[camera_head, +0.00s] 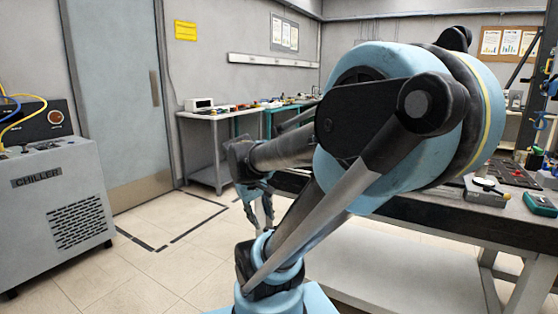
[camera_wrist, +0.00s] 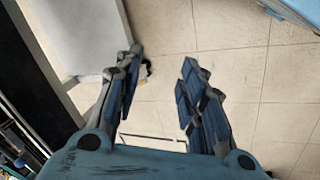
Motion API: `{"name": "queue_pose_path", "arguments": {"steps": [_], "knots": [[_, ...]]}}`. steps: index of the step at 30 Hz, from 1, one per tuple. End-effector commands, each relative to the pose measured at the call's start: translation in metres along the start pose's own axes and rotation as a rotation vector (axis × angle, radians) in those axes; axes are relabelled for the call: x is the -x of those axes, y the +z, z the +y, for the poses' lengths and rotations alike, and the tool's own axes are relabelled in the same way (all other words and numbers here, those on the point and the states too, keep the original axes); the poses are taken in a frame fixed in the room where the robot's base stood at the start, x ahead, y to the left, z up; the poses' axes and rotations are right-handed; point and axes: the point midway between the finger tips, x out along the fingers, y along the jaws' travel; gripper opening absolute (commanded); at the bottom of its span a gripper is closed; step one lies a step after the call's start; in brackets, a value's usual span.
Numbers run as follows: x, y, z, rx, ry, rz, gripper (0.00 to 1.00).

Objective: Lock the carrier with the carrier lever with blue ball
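I cannot make out the carrier or a lever with a blue ball in either view. My arm covers much of the middle of the head view and may hide part of the bench. My gripper (camera_head: 262,218) hangs pointing down beside the bench, over the floor, in the head view. In the wrist view my gripper (camera_wrist: 161,62) has its two blue-grey fingers spread apart.
A dark-topped workbench (camera_head: 430,212) with a pale lower shelf (camera_head: 390,265) stands at right. It bears a grey-white device (camera_head: 485,192) and a green meter (camera_head: 540,204). A chiller (camera_head: 55,205) stands at left, a side table (camera_head: 205,114) at the back. Floor between is free.

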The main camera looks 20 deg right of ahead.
Motion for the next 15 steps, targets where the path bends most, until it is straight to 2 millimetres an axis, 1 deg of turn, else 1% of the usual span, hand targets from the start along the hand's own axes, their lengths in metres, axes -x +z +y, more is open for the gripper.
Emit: {"name": "queue_pose_path", "arguments": {"steps": [1,6,11,15], "knots": [[0.004,-0.012,0.01,0.028,0.037,-0.011,0.37],[0.012,-0.046,0.043,0.119,0.165,-0.051,0.37],[0.019,-0.081,0.07,0.2,0.285,-0.092,0.37],[0.025,-0.114,0.09,0.265,0.392,-0.13,0.37]]}}
